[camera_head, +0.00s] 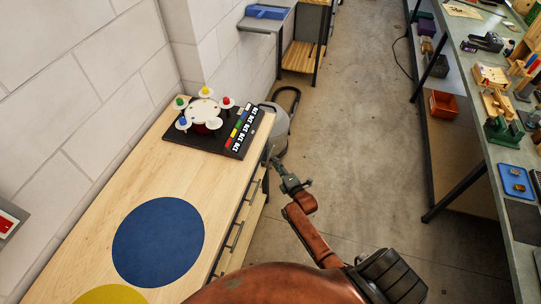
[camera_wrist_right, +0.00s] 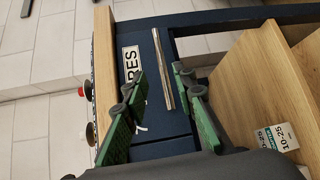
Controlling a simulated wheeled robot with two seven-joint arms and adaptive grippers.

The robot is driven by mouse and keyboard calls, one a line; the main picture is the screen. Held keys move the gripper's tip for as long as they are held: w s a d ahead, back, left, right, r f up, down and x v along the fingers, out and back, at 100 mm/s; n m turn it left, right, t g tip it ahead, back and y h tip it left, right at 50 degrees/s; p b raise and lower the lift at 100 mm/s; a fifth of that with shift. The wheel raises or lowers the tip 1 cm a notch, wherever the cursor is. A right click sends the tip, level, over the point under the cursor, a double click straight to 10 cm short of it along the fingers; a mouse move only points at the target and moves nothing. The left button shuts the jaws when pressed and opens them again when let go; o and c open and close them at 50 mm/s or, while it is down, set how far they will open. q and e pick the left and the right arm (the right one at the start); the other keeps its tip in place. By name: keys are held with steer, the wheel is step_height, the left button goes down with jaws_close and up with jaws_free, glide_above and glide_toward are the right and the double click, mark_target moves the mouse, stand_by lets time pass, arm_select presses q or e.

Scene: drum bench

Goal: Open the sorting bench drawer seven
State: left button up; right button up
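The light wood bench (camera_head: 158,172) runs along the wall in the head view, with a column of dark drawer handles (camera_head: 234,236) on its right side. My right gripper (camera_head: 271,158) is beside the bench's far right corner. In the right wrist view, a dark blue drawer front (camera_wrist_right: 150,40) carries a thin metal bar handle (camera_wrist_right: 162,70) and a white label ending in "RES". The right gripper's green fingers (camera_wrist_right: 160,85) are open, with the handle in the gap between them. Contact cannot be told. I cannot read a drawer number. The left gripper is out of view.
A black board (camera_head: 193,144) with a drum-like set and coloured tags stands on the bench's far end. A blue disc (camera_head: 158,242) lies nearer. A wooden shelf (camera_wrist_right: 258,80) is right of the drawer in the wrist view. The floor aisle (camera_head: 350,130) is clear.

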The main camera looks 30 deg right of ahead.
mark_target(270, 155)
steer(key=w, duration=0.2)
steer(key=w+b, duration=0.1)
steer(key=w, duration=0.1)
steer(key=w+f, duration=0.1)
steer(key=w, duration=0.1)
steer(key=shift+w+d+f, duration=0.1)
steer(key=shift+w+d, duration=0.2)
steer(key=shift+w, duration=0.1)
jaws_close()
stand_by(0.4)
